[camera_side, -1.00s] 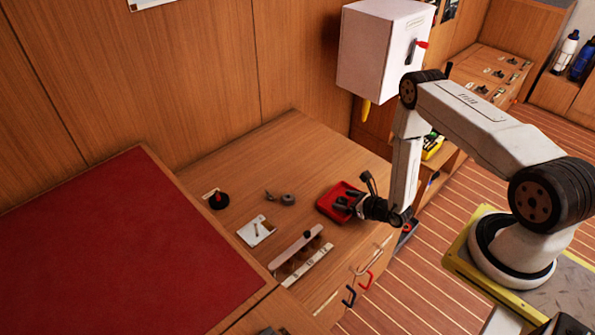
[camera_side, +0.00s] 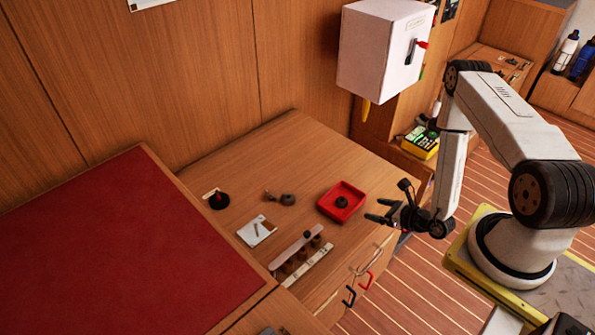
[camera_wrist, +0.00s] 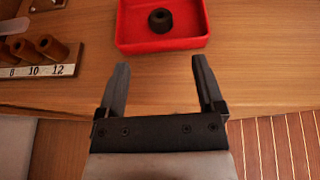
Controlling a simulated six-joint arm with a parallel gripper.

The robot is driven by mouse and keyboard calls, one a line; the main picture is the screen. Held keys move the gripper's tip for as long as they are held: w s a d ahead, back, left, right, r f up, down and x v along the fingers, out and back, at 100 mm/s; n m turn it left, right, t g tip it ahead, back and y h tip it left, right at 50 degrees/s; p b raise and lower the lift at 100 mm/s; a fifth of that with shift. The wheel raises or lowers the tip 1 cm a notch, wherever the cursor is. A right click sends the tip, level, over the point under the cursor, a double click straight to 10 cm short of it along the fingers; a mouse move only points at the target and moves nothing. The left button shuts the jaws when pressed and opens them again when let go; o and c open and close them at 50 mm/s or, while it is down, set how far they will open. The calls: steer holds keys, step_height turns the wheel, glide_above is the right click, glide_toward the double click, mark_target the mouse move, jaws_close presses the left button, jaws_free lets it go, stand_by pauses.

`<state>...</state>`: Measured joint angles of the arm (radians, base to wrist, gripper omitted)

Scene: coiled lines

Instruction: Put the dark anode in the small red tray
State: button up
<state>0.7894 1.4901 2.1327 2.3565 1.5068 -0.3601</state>
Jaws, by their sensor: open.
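The small red tray (camera_side: 328,208) sits on the wooden worktop near its right edge. The dark anode (camera_side: 342,202), a short ring-like cylinder with a hole, rests inside the tray on its floor. In the wrist view the anode (camera_wrist: 160,20) stands upright near the middle of the tray (camera_wrist: 160,43). My gripper (camera_side: 372,209) is open and empty, to the right of the tray and apart from it. In the wrist view my gripper's two fingers (camera_wrist: 160,72) are spread, pointing towards the tray, with bare wood between them.
A numbered rack of brown cylinders (camera_wrist: 40,47) stands left of the tray. A white plate (camera_side: 257,231), a dark round piece with a red top (camera_side: 218,200) and small grey parts (camera_side: 287,199) lie further left. A white cabinet (camera_side: 380,50) hangs behind.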

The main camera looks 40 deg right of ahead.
steer(key=shift+s+r, duration=0.1)
steer(key=shift+s, duration=0.2)
stand_by(0.4)
steer(key=shift+w+a+r+n+y, duration=0.3)
steer(key=shift+r, duration=0.05)
steer(key=s+a+r+n+g+y, duration=0.3)
steer(key=a+r+n+g+y, duration=0.6)
steer(key=a+r+n+g, duration=0.75)
steer(key=w+d+r+n+t+h, duration=0.1)
steer(key=r+n+h, duration=0.3)
steer(key=n, duration=0.5)
steer(key=w+d+r+n+t+h, duration=0.1)
steer(key=d+r+n+t+h, duration=0.3)
steer(key=n, duration=0.5)
steer(key=h, duration=0.2)
steer(key=shift+d+r+t+h, duration=0.15)
steer(key=shift+r+t+h, duration=0.2)
steer(key=shift+r+h, duration=0.05)
